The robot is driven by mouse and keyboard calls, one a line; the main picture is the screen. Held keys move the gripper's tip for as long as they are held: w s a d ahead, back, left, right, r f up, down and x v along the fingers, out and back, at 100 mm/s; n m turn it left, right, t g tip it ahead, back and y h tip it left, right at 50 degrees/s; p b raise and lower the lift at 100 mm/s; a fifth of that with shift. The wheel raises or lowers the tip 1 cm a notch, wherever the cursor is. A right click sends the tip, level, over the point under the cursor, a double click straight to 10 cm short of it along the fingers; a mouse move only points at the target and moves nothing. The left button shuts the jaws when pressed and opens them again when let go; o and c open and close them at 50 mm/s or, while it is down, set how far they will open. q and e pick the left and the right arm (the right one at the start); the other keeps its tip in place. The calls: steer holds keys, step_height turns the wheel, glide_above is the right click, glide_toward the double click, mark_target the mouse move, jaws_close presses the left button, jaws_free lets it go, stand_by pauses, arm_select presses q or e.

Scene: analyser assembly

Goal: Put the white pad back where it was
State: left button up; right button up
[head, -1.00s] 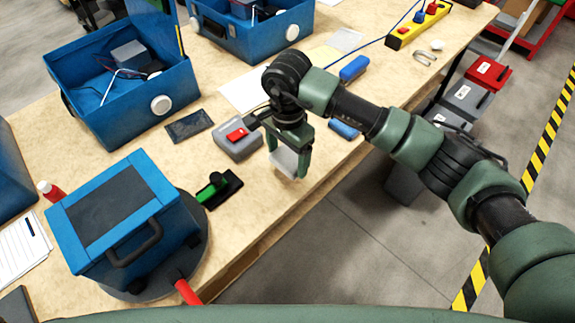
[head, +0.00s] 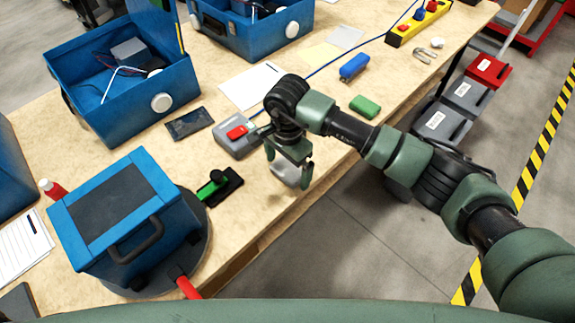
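The white pad (head: 288,174) shows pale grey-white near the front edge of the wooden table, between the fingers of my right gripper (head: 288,166). The fingers stand on either side of it, pointing down. I cannot tell whether they press on the pad or are just apart from it, nor whether it rests on the tabletop. The gripper's body hides its upper part. My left gripper is not in view.
A grey box with a red switch (head: 237,132) is just left of the gripper. A black base with a green handle (head: 218,187) and a blue case (head: 122,218) are nearer. A green block (head: 364,106) and a blue block (head: 354,67) lie behind the arm.

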mark_target(288, 169)
steer(key=shift+r, duration=0.3)
step_height(288, 169, up, 12)
steer(key=b, duration=0.2)
steer(key=shift+f, duration=0.15)
stand_by(0.4)
